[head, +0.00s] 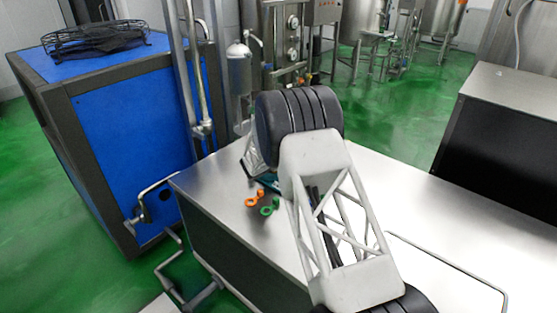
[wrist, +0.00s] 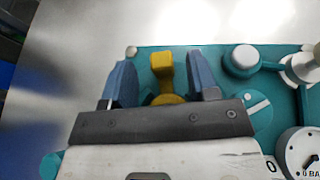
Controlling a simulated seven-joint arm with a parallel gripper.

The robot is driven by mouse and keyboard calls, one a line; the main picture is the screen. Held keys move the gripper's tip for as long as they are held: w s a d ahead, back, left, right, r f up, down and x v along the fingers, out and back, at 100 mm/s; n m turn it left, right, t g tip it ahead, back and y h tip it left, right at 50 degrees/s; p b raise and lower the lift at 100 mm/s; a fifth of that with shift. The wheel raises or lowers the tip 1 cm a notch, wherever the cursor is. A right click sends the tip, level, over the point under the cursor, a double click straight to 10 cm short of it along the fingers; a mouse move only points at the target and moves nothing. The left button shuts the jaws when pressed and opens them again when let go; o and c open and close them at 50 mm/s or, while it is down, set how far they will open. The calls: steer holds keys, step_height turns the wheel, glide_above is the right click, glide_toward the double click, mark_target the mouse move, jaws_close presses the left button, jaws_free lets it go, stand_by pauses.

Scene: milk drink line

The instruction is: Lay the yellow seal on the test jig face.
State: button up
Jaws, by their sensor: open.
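The yellow seal (wrist: 162,68) shows in the wrist view as an upright tab with a rounded part below, against the teal test jig face (wrist: 190,56). My gripper (wrist: 162,80) is open, with one blue-grey finger on each side of the seal and a visible gap on both sides. The lower part of the seal is hidden by the dark gripper bar, so I cannot tell whether it rests on the teal face. In the head view my arm hides the seal and most of the jig; only a teal edge (head: 268,184) shows.
An orange seal (head: 255,198) and a green seal (head: 270,207) lie on the steel table (head: 225,190) in front of the jig. In the wrist view, a round capped fitting (wrist: 243,59), a white fitting (wrist: 302,66) and a dial gauge (wrist: 301,150) stand at the right.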

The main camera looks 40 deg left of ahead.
steer(key=shift+v, duration=3.1)
